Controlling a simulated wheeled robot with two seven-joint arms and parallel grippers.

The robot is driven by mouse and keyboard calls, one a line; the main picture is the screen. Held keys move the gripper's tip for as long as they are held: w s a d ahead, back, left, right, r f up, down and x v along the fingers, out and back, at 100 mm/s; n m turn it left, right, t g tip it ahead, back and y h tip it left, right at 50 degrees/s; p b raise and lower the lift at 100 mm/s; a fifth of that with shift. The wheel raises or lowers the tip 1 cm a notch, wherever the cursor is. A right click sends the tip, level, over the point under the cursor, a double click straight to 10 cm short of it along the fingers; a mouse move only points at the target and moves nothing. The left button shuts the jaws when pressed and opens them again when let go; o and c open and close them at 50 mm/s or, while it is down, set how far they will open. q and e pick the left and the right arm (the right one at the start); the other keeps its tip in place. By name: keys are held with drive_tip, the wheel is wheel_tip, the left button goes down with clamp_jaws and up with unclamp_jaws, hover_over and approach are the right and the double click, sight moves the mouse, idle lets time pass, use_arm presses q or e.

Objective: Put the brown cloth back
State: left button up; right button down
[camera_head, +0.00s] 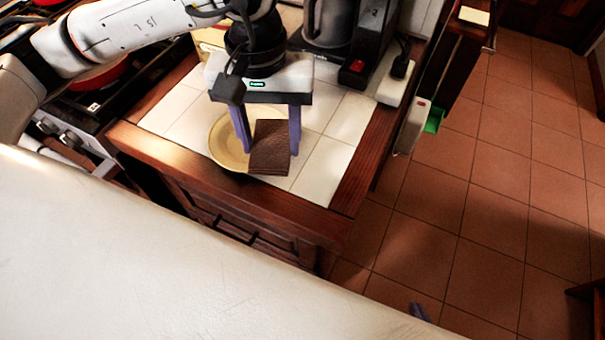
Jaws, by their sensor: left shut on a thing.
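The brown cloth (270,150) is a folded dark rectangle between the two purple fingers of my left gripper (267,142). My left gripper points down over the tiled counter and is shut on the cloth. The cloth overlaps the right part of a yellowish plate (221,147) in the picture. I cannot tell whether the cloth touches the plate or the tiles. Of my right gripper (419,312) only a small purple tip shows at the bottom, past the pale surface. Its opening is hidden.
The white tiled counter (328,155) has a wooden edge and is bare right of the cloth. A dark coffee machine (362,45) stands behind, with a white power strip (397,85) beside it. A stove (88,100) is at left. The tiled floor at right is mostly clear.

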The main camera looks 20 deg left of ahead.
sight(317, 191)
use_arm(q)
drive_tip(key=n, duration=0.2)
drive_tip(key=d+n, duration=0.1)
drive_tip(key=n, duration=0.2)
drive_tip(key=shift+w+d+r, duration=0.15)
drive_tip(key=shift+d, duration=0.05)
drive_tip(key=n, duration=0.2)
drive_tip(key=shift+d+r+n+b, duration=0.15)
drive_tip(key=shift+d+n+b, duration=0.15)
drive_tip(key=shift+b, duration=0.05)
drive_tip(key=n, duration=0.2)
drive_tip(key=d+n, duration=0.1)
drive_tip(key=n, duration=0.1)
drive_tip(key=shift+r+n, duration=0.2)
drive_tip(key=shift+n, duration=0.2)
drive_tip(key=d+r+n+b, duration=0.1)
drive_tip(key=d+n, duration=0.2)
drive_tip(key=n, duration=0.9)
drive_tip(key=d+r+n+b, duration=0.1)
drive_tip(key=d+n, duration=0.1)
drive_tip(key=n, duration=1)
wheel_tip(317, 191, down, 10)
drive_tip(key=shift+d+r, duration=0.1)
drive_tip(key=shift+d, duration=0.05)
